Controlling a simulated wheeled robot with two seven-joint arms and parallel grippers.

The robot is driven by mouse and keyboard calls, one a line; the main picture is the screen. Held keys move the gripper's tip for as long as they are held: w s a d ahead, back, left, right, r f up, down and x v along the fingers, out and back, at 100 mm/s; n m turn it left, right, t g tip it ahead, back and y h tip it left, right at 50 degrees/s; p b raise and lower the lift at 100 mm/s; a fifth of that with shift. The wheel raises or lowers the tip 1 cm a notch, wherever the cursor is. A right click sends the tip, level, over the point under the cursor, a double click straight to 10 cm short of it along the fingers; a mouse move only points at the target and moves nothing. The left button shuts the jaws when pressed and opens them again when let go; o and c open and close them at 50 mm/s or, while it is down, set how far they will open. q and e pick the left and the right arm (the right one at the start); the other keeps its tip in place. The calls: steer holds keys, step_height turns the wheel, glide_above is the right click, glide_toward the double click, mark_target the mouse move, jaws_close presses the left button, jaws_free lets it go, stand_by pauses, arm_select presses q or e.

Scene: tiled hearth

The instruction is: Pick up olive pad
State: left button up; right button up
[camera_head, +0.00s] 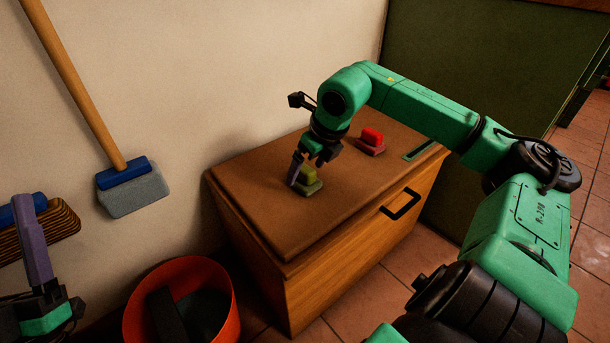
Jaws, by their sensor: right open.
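The other finger is mostly hidden, and I cannot tell whether either finger touches the pad. My left gripper (36,250) is at the lower left, away from the cabinet. One purple finger points up, and its jaw opening cannot be made out.
A red pad (372,136) on a similar base stands farther back on the cabinet. An orange-red bucket (228,310) holds a dark object.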

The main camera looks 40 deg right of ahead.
steer(key=shift+w+f+p, duration=0.3)
steer(key=shift+f+p, duration=0.25)
steer(key=shift+f, duration=0.05)
steer(key=shift+w+f+p, duration=0.2)
steer(key=shift+f+p, duration=0.2)
steer(key=shift+f, duration=0.15)
steer(key=c, duration=1.6)
arm_select(q)
steer(key=d+f+n+g+y, duration=0.2)
steer(key=f+g, duration=0.4)
steer(key=f, duration=1.5)
steer(key=shift+w+d+g+y, duration=0.4)
steer(key=shift+w+d, duration=0.05)
steer(key=shift+d, duration=0.05)
steer(key=shift+f, duration=0.1)
arm_select(e)
steer(key=shift+r, duration=0.1)
